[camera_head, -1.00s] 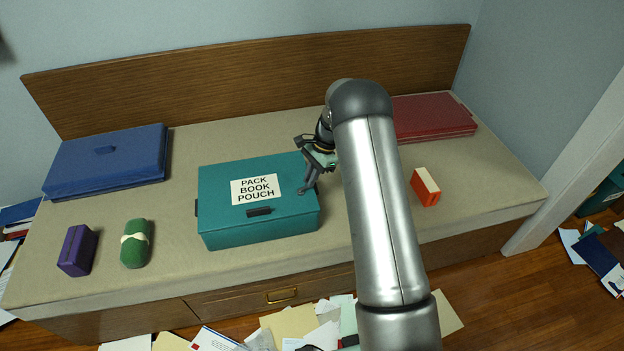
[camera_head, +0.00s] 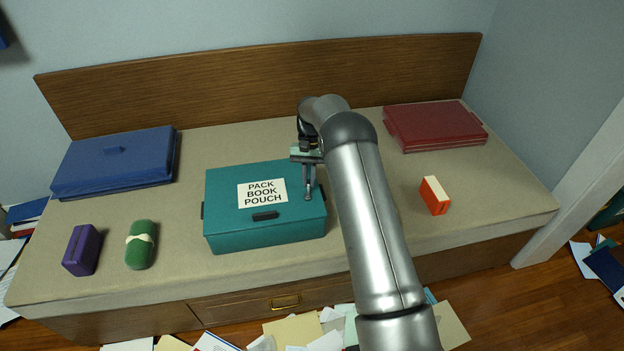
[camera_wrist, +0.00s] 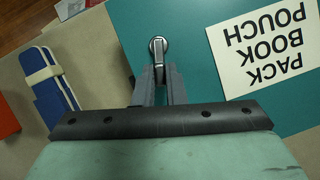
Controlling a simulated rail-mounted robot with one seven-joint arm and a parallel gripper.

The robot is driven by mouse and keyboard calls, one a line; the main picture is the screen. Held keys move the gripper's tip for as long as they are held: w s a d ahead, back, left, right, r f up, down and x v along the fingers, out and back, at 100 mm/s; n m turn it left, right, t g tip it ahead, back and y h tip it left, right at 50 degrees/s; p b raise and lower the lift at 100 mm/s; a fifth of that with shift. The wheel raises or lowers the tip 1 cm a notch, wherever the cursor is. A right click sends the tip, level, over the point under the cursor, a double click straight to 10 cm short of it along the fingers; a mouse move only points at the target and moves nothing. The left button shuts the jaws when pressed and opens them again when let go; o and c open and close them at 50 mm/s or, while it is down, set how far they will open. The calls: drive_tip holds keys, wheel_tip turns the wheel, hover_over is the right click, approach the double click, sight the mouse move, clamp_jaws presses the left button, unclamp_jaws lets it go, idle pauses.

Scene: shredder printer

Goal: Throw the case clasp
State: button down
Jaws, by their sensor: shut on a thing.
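The teal case (camera_head: 225,230) stands closed on the bed, with a white label (camera_head: 262,193) reading "PACK BOOK POUCH" on its lid. A small silver lever with a round end, apparently the clasp (camera_wrist: 158,48), lies on the lid beside the label in the wrist view. My gripper (camera_head: 308,194) points down at the right part of the lid. In the wrist view my gripper (camera_wrist: 157,72) has its fingers close together around the lever's near end. The fingers hide part of that end.
A dark handle (camera_head: 265,216) is at the case's front. A purple box (camera_head: 82,250), green roll (camera_head: 140,245), blue case (camera_head: 115,165), red case (camera_head: 435,125) and orange-white box (camera_head: 435,196) lie around it. A strapped blue item (camera_wrist: 48,82) lies beside the case. Papers (camera_head: 300,330) litter the floor.

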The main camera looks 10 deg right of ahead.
drive_tip(key=shift+w+a+n+h, duration=0.1)
drive_tip(key=shift+a+n+h, duration=0.2)
drive_tip(key=shift+n, duration=0.5)
drive_tip(key=shift+a+n+h, duration=0.2)
drive_tip(key=shift+n+h, duration=0.1)
drive_tip(key=shift+n, duration=0.5)
drive_tip(key=shift+a, duration=0.1)
drive_tip(key=c, duration=1.5)
unclamp_jaws()
